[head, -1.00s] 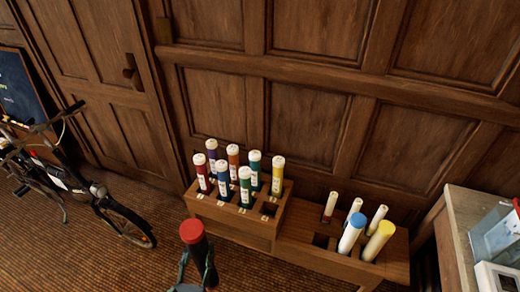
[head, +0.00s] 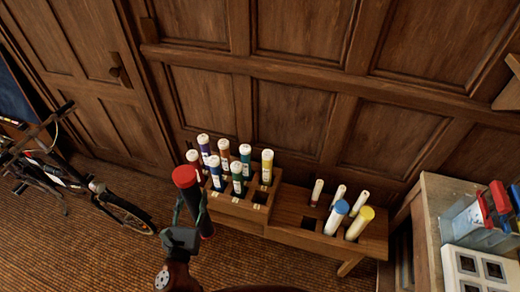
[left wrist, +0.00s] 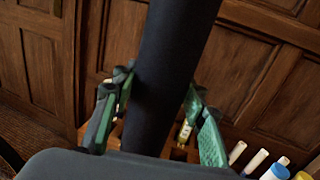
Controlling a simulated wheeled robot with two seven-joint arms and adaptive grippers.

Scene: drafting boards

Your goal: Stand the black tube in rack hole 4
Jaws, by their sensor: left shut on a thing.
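The black tube (head: 191,205) has a red cap and is held nearly upright, tilted a little. My left gripper (head: 189,214) is shut around it in the head view. In the left wrist view the tube (left wrist: 170,70) runs up between the two green-padded fingers (left wrist: 160,112). The taller wooden rack (head: 238,208) stands behind and to the right of the tube, holding several white-capped tubes. One front hole at its right end (head: 260,197) looks empty. The held tube covers part of the rack's left end. Hole numbers are too small to read. My right gripper is not in view.
A lower wooden rack (head: 285,232) adjoins on the right, with blue-capped (head: 336,217) and yellow-capped (head: 359,223) tubes, thin white tubes and an open front hole. A bicycle (head: 100,195) stands at left and a cabinet (head: 430,215) at right. Panelled wall rises behind.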

